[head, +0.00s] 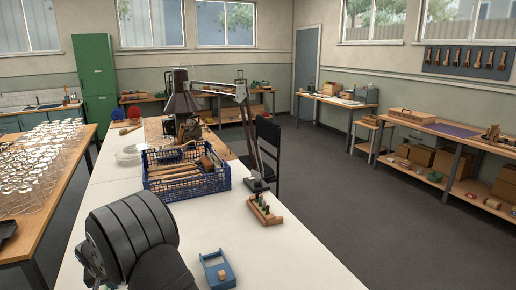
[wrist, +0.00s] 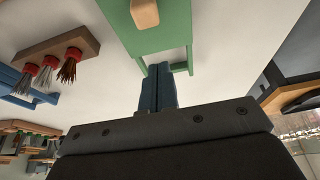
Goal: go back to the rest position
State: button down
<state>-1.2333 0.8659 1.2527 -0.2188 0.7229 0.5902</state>
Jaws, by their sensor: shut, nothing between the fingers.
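In the wrist view, my gripper (wrist: 158,72) has its two blue-grey fingers together with nothing between them. A green fixture (wrist: 158,42) with a wooden block (wrist: 145,13) on it lies past the fingertips. Its two prongs show on either side of the fingertips; I cannot tell if they touch. A wooden rack (wrist: 52,48) to the left holds tufts with red collars and loose bristles (wrist: 68,70). In the head view, a wooden rack (head: 265,214) with dark green pegs stands on the white table. My gripper's fingers are not clear there.
A blue fixture (head: 218,268) lies on the white table (head: 290,262) near the front. A blue crate (head: 187,181) with wooden-handled tools and a dark lamp (head: 181,100) stand farther back. A wooden table (head: 40,215) with many glasses is at left. The table's front right is clear.

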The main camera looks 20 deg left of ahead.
jog(key=shift+f, duration=0.95)
jog(key=shift+s+d+r, duration=0.1)
jog(key=shift+s+d, duration=0.95)
